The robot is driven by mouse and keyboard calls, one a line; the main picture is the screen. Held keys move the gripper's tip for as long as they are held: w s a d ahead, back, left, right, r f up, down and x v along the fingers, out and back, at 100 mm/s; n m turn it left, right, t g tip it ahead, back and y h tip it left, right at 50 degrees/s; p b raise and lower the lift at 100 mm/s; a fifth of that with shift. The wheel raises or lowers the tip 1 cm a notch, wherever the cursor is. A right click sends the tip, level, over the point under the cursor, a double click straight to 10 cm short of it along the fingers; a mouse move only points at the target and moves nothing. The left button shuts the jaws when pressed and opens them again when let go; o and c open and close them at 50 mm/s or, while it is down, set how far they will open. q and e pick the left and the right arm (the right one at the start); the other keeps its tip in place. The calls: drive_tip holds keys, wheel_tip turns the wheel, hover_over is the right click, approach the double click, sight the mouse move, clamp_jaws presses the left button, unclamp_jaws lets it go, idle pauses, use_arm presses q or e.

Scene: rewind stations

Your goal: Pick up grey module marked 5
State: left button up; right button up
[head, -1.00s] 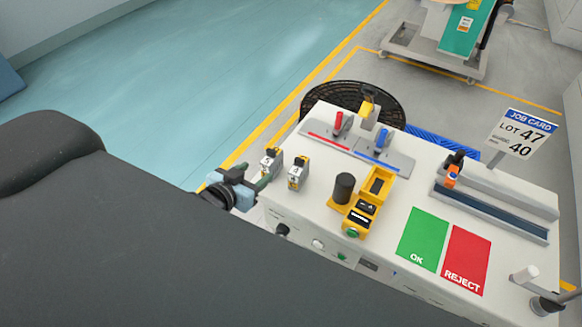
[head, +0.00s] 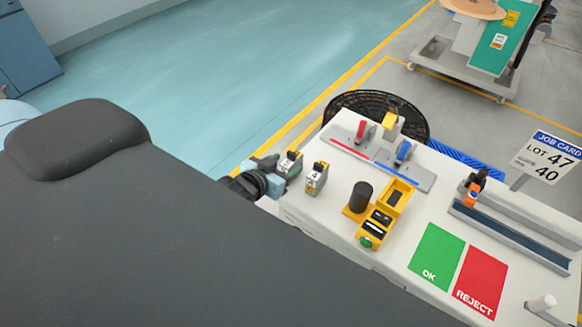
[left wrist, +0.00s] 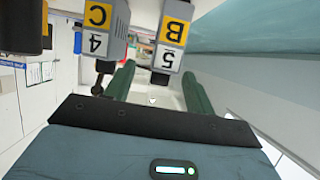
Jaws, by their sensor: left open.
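The grey module marked 5 (head: 289,165) stands upright at the left edge of the white bench; it has a yellow patch. In the left wrist view, the same module (left wrist: 171,50) shows "B" and "5", its end lying between the fingertips in the picture. My left gripper (head: 276,169) is open and close beside it; its green fingers (left wrist: 157,84) are apart with nothing gripped. Whether a finger touches the module I cannot tell. My right gripper is not in view.
A similar module marked 4 (head: 315,179) stands close to the right, near the left finger in the wrist view. A yellow unit with a black cylinder (head: 360,197), red and blue clamps, green OK (head: 436,253) and red REJECT (head: 481,281) patches occupy the white bench (head: 400,275).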

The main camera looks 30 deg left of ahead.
sight(290, 160)
use_arm(q)
drive_tip(key=x, duration=0.3)
drive_tip(key=shift+w+a, duration=0.25)
drive_tip(key=shift+w+d+f, duration=0.1)
drive_tip(key=shift+w+f, duration=0.05)
drive_tip(key=shift+w, duration=0.25)
drive_tip(key=shift+c, duration=0.3)
drive_tip(key=c, duration=1.1)
